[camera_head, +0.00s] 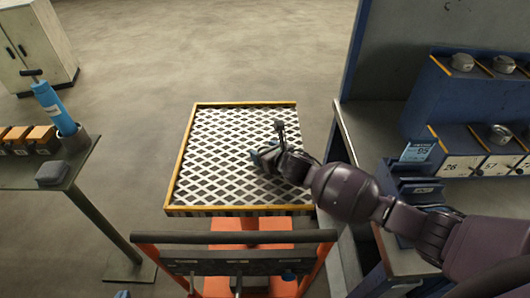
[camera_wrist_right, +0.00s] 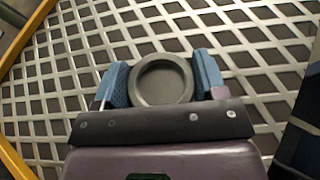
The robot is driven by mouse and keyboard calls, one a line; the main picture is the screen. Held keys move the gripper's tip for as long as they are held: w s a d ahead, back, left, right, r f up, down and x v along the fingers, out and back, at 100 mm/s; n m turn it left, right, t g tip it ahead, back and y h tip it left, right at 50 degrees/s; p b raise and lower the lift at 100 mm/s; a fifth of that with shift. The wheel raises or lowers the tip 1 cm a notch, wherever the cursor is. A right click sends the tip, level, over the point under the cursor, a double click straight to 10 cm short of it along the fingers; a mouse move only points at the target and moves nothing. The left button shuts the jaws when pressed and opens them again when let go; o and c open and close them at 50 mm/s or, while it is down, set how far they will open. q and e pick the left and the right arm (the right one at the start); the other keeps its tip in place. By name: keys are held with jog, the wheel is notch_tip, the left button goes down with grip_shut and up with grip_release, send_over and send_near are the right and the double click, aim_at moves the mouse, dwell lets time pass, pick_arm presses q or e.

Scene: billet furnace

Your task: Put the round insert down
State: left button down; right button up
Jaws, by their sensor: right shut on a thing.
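The round insert (camera_wrist_right: 160,98) is a dark grey ring-shaped piece with a hollow centre. In the right wrist view it sits between the two blue jaws of my right gripper (camera_wrist_right: 162,82), which is shut on it. In the head view my right gripper (camera_head: 264,155) is over the middle-right part of the cart's lattice top (camera_head: 220,150), and the insert is too small and hidden to make out there. I cannot tell whether the insert touches the lattice. My left gripper does not show clearly in either view.
The lattice top is otherwise bare, with a raised yellow rim (camera_head: 182,158). A bench (camera_head: 350,130) with a blue rack (camera_head: 470,90) holding several grey round pieces stands at right.

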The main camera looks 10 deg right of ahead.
jog(key=shift+f, duration=0.1)
dwell(0.3)
jog(key=o, duration=1.4)
jog(key=p+v, duration=0.1)
jog(key=v, duration=1.1)
jog(key=shift+d, duration=0.1)
